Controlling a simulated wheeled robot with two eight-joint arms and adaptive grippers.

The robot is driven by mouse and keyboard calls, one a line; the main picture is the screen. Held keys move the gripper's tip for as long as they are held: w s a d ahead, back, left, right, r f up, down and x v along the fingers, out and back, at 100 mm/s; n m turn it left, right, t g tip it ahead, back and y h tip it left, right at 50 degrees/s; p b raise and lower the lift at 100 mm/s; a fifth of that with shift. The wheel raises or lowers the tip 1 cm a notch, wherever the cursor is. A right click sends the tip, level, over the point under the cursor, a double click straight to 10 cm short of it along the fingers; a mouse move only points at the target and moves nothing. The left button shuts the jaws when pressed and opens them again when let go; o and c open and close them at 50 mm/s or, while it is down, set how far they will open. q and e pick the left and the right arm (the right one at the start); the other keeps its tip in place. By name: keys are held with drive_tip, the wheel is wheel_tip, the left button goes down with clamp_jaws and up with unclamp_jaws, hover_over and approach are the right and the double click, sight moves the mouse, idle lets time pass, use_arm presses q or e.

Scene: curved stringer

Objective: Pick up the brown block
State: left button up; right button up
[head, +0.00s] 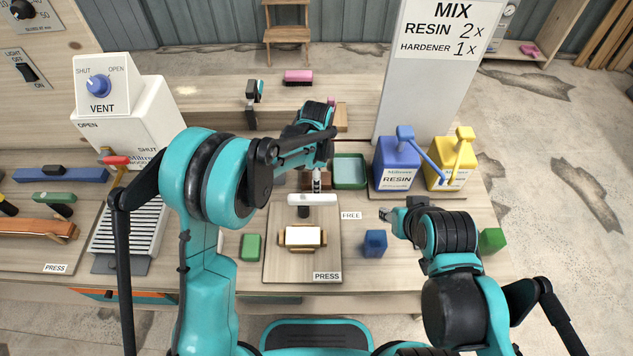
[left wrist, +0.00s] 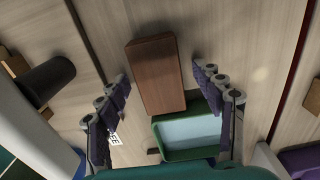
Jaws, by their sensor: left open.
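The brown block (left wrist: 155,75) is a plain reddish-brown rectangular block on the pale wood bench in the left wrist view. It stands beside the green tray (left wrist: 190,132). My left gripper (left wrist: 160,82) is open, with one finger on each side of the block and gaps between. In the head view the block (head: 325,181) is mostly hidden by my left arm, left of the green tray (head: 350,170). My right gripper (head: 386,214) is left of the right forearm, near the blue block (head: 375,243); its jaws are too small to read.
The blue resin jug (head: 397,163) and yellow hardener jug (head: 450,163) stand right of the tray. A wooden press board (head: 330,262) lies in front, with a green block (head: 250,247) to its left. Another green block (head: 492,240) sits at the right.

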use_arm(q)
drive_tip(key=shift+r, duration=0.1)
drive_tip(key=c, duration=1.3)
drive_tip(key=shift+o, duration=0.2)
drive_tip(key=shift+r, duration=0.1)
